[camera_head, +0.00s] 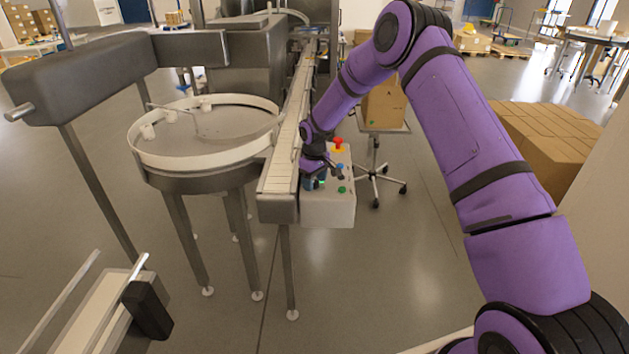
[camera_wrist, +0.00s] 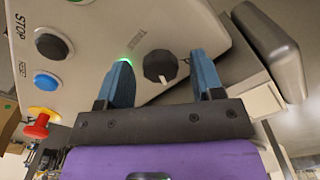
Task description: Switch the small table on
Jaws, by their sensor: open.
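The small round table (camera_head: 225,122) with a pale raised rim stands left of the conveyor in the head view, with a few white containers on it. The grey control box (camera_head: 328,208) hangs on the conveyor's right side. In the wrist view its panel (camera_wrist: 95,25) carries a black rotary knob (camera_wrist: 160,67) beside a label that seems to read TABLE. A green light (camera_wrist: 125,61) glows beside the left finger. My gripper (camera_wrist: 162,62) is open, its blue fingers on either side of the knob with gaps. The head view partly hides my gripper (camera_head: 316,172) at the box.
The panel also has a dark button (camera_wrist: 52,45) near STOP, a blue button (camera_wrist: 46,80) and a red emergency stop (camera_wrist: 38,128) on yellow. The conveyor (camera_head: 290,130) runs beside the box. A wheeled stand with a carton (camera_head: 383,106) is behind. Brown cartons (camera_head: 545,135) stand right.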

